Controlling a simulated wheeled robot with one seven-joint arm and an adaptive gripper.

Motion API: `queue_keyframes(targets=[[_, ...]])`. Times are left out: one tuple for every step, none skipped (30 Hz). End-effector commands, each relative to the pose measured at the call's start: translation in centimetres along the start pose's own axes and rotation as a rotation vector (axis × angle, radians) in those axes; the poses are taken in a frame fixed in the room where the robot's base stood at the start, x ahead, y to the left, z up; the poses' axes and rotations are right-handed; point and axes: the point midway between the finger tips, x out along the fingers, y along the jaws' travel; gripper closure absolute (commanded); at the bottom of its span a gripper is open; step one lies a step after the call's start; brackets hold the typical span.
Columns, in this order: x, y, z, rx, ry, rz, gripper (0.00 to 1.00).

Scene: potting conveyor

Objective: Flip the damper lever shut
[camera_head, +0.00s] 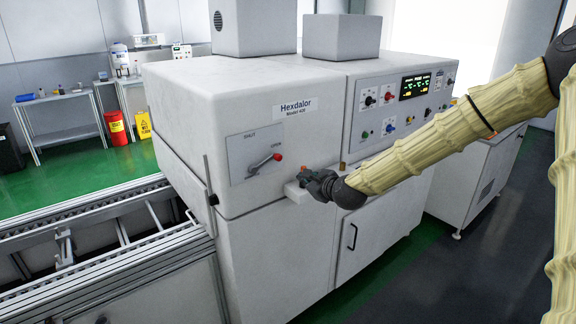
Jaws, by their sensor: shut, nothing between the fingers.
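The damper lever (262,164) is a grey handle with a red knob, mounted on a grey plate (240,155) on the front of the white Hexdalor machine. The lever points to the right and slightly up, with its knob close below the small label at the plate's right, which seems to read OPEN. The label at the plate's upper left seems to read SHUT. My gripper (304,174) is just right of and slightly below the red knob, apart from it in the picture. It is shut and empty. Its depth from the machine's face is hard to judge.
A control panel (390,108) with knobs and a display is to the right. A conveyor (90,245) enters at left. A cabinet door handle (352,236) sits below.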

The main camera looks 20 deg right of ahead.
Motion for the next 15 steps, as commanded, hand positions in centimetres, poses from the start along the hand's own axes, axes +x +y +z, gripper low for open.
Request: queue_keyframes(targets=[[-0.07,-0.48,0.34,0.016,-0.006,-0.006,1.0],[-0.08,-0.62,0.44,0.021,-0.007,-0.007,1.0],[-0.08,-0.71,0.5,0.026,-0.009,-0.009,1.0],[-0.08,-0.72,0.51,0.027,-0.009,-0.009,1.0],[-0.07,-0.71,0.51,0.027,-0.009,-0.009,1.0],[-0.07,-0.68,0.49,0.026,-0.009,-0.009,1.0],[-0.07,-0.67,0.49,0.026,-0.009,-0.008,1.0],[-0.07,-0.67,0.49,0.025,-0.009,-0.008,1.0],[-0.07,-0.66,0.49,0.025,-0.008,-0.008,1.0],[-0.07,-0.65,0.49,0.025,-0.008,-0.008,1.0],[-0.06,-0.65,0.49,0.025,-0.008,-0.008,1.0],[-0.02,-0.65,0.49,0.024,-0.008,-0.008,1.0],[0.03,-0.65,0.49,0.024,-0.008,-0.008,1.0],[0.11,-0.66,0.5,0.024,-0.008,-0.008,1.0],[0.27,-0.69,0.52,0.024,-0.008,-0.008,1.0]])
